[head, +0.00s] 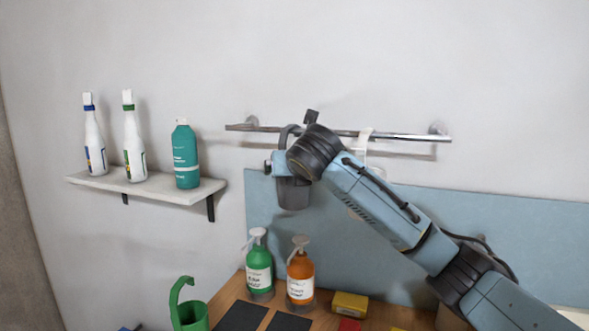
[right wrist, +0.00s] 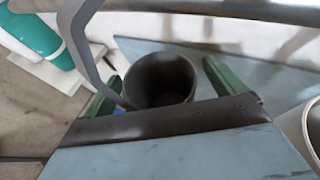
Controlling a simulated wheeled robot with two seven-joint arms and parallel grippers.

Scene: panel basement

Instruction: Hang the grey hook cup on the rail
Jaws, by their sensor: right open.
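The grey hook cup (head: 294,194) is upright below the rail (head: 400,137), near its left part. Its grey hook curves up to the rail's height and appears to pass over it; my wrist hides part of that contact. In the right wrist view, I look into the dark mouth of the cup (right wrist: 160,78), with the hook strip (right wrist: 75,35) rising at left. My right gripper (head: 272,166) is open, its green fingers on either side of the cup and apart from its wall. My left gripper is not in view.
A white hook (head: 366,137) hangs on the rail to the right, its lower part behind my arm. A shelf (head: 145,187) with several bottles is at left.

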